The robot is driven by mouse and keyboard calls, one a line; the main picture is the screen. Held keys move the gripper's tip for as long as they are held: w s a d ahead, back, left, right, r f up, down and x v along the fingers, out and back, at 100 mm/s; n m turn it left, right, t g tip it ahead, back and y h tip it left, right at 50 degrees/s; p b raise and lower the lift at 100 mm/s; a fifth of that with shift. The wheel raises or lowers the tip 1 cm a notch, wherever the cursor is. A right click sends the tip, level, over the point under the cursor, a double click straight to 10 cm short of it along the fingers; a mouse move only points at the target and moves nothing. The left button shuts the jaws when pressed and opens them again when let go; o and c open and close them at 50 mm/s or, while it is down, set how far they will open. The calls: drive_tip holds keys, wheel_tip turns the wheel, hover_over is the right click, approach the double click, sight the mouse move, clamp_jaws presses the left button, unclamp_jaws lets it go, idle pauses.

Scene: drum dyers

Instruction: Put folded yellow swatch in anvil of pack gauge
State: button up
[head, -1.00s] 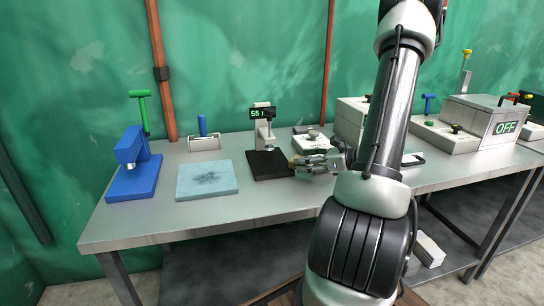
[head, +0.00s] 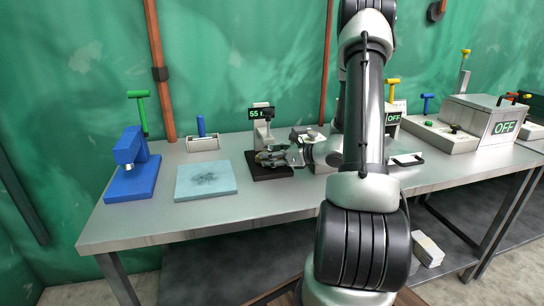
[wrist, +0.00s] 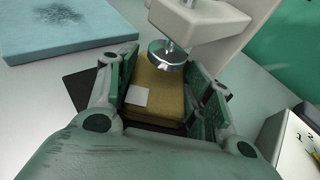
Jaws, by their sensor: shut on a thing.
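The folded yellow swatch (wrist: 157,88), a thick mustard pad with a small white label, is between my gripper's green-padded fingers in the wrist view. My gripper (wrist: 162,66) is shut on it. The pack gauge (head: 263,128) has a grey post, a small display and a black base (head: 272,176). In the head view my gripper (head: 270,157) is over that base, in front of the post. In the wrist view the gauge's round metal foot (wrist: 167,53) overlaps the swatch's far end. I cannot tell whether they touch, or how high the swatch is above the base.
A pale blue mat (head: 207,182) lies left of the gauge, with a blue press (head: 133,168) beyond it. A white holder with a blue handle (head: 203,143) stands behind. Grey boxes marked OFF (head: 490,124) are at right. The front strip of the table is clear.

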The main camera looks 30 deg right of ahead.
drive_tip(key=shift+a+r, duration=0.1)
drive_tip(key=o, duration=1)
